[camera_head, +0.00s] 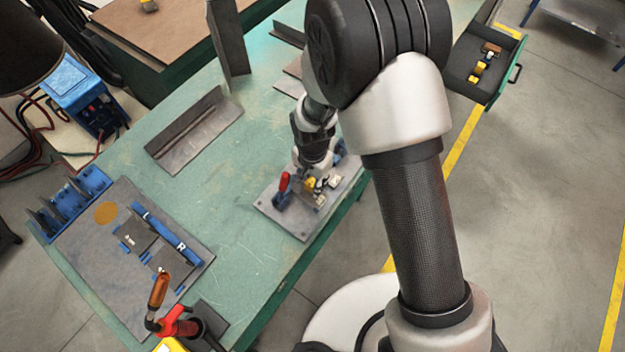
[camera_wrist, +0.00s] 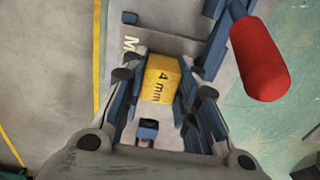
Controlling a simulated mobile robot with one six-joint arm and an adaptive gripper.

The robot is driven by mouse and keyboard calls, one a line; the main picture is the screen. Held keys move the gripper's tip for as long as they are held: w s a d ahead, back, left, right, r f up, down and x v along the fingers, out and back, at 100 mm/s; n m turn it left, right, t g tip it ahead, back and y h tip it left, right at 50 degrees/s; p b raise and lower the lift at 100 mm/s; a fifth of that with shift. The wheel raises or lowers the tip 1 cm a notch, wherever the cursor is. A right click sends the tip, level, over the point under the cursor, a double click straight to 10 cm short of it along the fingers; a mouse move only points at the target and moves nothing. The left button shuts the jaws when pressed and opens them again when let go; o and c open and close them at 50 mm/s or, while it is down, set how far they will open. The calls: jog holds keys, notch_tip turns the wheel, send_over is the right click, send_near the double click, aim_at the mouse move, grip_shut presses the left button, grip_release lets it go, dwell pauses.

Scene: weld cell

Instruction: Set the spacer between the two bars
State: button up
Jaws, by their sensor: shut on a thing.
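A yellow spacer block marked "4 mm" (camera_wrist: 161,78) sits between the fingers of my gripper (camera_wrist: 163,88) in the wrist view. My gripper is shut on it. In the head view my gripper (camera_head: 312,180) is low over a grey fixture plate (camera_head: 292,222) near the bench's front edge. Beyond the spacer, a grey metal piece marked "M" (camera_wrist: 131,45) lies close to its far end. Which pieces are the two bars is unclear, and I cannot tell whether the spacer touches anything below it.
A red-handled clamp (camera_wrist: 260,60) stands close right of my gripper; its handle also shows in the head view (camera_head: 284,181). Another fixture plate (camera_head: 95,262) with blue stops lies left. An open drawer (camera_head: 484,62) holds small yellow pieces. The bench (camera_head: 225,185) is bare between both plates.

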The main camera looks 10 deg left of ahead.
jog(key=o, duration=1.1)
notch_tip(320, 180, up, 12)
dwell(0.4)
dwell(0.3)
